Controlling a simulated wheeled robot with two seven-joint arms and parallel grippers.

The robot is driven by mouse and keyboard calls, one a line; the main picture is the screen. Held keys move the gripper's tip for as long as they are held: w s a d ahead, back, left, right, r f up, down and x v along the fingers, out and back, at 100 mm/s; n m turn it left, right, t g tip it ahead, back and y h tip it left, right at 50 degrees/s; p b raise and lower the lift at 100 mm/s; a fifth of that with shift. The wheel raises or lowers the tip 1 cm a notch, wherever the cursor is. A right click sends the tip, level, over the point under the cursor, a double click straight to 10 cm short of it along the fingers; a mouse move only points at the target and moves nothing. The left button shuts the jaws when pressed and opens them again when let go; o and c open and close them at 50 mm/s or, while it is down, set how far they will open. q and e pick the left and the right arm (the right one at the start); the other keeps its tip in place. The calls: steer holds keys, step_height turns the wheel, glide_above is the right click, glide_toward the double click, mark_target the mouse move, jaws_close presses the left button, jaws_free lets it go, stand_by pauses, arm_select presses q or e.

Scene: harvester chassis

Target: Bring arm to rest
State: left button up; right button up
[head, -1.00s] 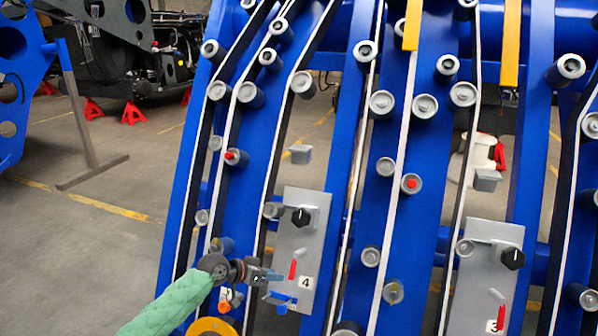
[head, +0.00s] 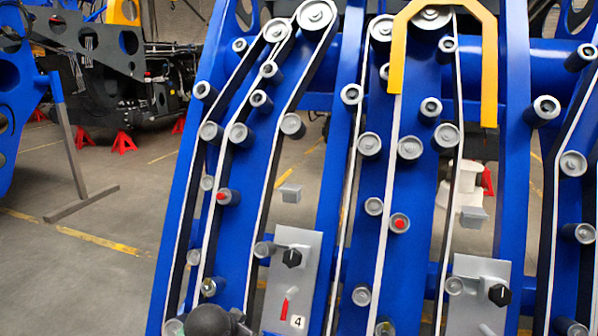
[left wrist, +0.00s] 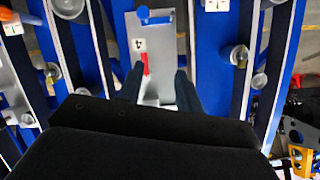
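My left arm's dark wrist (head: 208,322) shows at the bottom edge of the head view, low and left of the grey panel (head: 296,247) marked 4. Its fingers are out of that view. In the left wrist view my left gripper (left wrist: 158,77) is open, its two dark fingers apart with nothing held between them. Beyond the fingers is the panel (left wrist: 160,30), with a red lever (left wrist: 146,64) and a blue part (left wrist: 154,16). My right gripper is not in view.
Blue harvester frames with grey rollers (head: 369,146) and belts fill the middle and right. A second grey panel (head: 481,270) stands to the right. A yellow bracket (head: 489,70) is at the upper right. Open floor (head: 75,265) lies to the left.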

arm_select(q)
steer(key=s+f+n+g+p, duration=0.2)
steer(key=s+p, duration=1.3)
steer(key=s, duration=2)
steer(key=shift+s+d+n+g, duration=0.15)
steer(key=shift+d+n+g, duration=0.2)
steer(key=shift+n+g, duration=1.15)
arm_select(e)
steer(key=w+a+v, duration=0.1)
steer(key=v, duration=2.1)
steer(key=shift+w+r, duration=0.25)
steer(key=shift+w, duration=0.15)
arm_select(q)
steer(key=shift+m+g, duration=0.3)
